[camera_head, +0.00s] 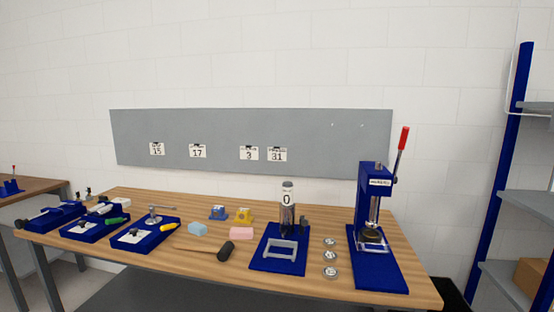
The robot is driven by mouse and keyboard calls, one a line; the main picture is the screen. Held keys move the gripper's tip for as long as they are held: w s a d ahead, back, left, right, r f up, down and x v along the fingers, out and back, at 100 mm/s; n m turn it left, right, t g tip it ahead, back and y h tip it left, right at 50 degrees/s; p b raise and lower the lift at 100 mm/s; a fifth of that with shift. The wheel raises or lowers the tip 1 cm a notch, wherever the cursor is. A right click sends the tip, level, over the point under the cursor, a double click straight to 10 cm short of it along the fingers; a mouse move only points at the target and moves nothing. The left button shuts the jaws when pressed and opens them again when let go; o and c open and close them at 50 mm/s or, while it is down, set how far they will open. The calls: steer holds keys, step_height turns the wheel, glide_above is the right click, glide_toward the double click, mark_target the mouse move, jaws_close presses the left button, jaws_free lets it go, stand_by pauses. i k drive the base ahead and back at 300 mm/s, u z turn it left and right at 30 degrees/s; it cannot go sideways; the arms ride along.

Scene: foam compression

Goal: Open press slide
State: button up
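A blue press (375,215) with a lever ending in a red grip (404,138) stands at the right end of the wooden bench. Its lever points up. Under its column a clear slide (370,241) with a dark round piece sits low above the blue base; I cannot tell how far open it is. My gripper is not in view.
A second blue stand (277,262) with a grey handle and a cylinder is left of the press. Several small metal discs (330,256) lie between them. A black mallet (224,250), foam blocks (241,233) and blue trays (145,236) fill the left. Shelving (530,204) stands at right.

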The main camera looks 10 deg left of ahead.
mark_target(364, 244)
steer(key=z, duration=0.55)
steer(key=k, duration=1.25)
steer(key=u, duration=0.25)
steer(key=i, duration=0.55)
steer(key=u, duration=0.65)
steer(key=i, duration=0.9)
steer(key=z, duration=0.35)
